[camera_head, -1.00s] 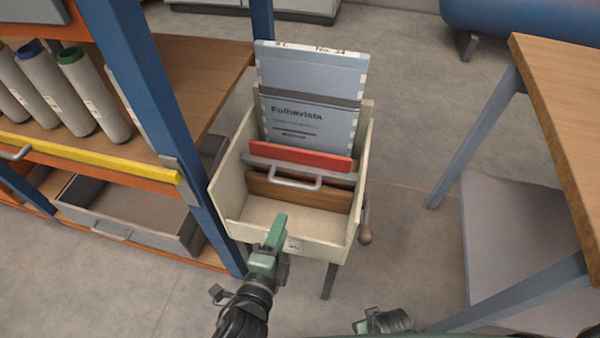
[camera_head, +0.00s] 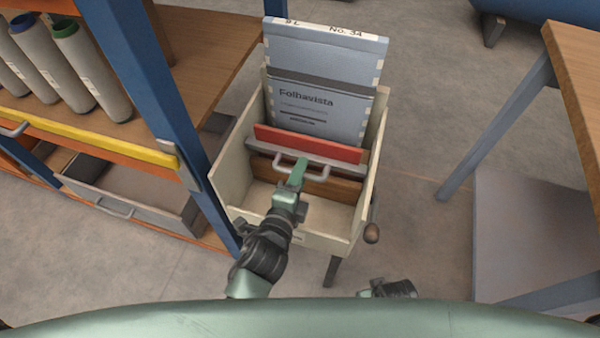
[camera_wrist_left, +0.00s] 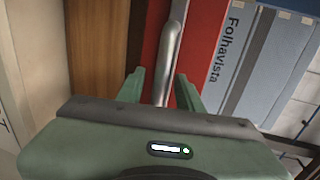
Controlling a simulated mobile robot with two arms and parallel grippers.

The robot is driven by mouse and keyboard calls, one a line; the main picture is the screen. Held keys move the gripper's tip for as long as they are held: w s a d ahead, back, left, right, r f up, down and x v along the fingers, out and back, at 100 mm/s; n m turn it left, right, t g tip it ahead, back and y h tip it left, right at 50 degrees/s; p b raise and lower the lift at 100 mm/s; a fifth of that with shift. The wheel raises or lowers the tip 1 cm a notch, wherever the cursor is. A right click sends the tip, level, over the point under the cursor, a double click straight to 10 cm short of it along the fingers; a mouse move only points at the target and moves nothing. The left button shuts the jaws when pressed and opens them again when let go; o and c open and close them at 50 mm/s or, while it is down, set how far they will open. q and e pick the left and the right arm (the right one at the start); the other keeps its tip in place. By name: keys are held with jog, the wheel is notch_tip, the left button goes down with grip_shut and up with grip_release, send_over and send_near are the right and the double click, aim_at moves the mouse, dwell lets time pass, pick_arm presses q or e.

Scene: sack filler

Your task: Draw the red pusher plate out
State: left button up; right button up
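The red pusher plate (camera_head: 320,146) stands across the inside of a cream box, in front of a tall grey-blue sack marked Folhavista (camera_head: 318,108). A grey strip and a pale bar handle (camera_head: 322,171) are at its near side; I cannot tell exactly which the handle is fixed to. My left gripper (camera_head: 300,166) is over the box at the handle. In the left wrist view the handle (camera_wrist_left: 170,50) runs between its two spread fingers (camera_wrist_left: 160,88), with the red plate (camera_wrist_left: 203,45) beyond. My right gripper (camera_head: 390,288) shows only partly, low right of the box.
The cream box (camera_head: 376,150) has a brown wooden board (camera_head: 330,184) inside and a knobbed crank (camera_head: 372,233) on its right. A blue-posted shelf (camera_head: 150,90) with rolls stands close on the left. A wooden table (camera_head: 575,95) is on the right, with open floor between.

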pick_arm(q)
grip_shut()
jog(key=shift+f, duration=0.1)
dwell(1.3)
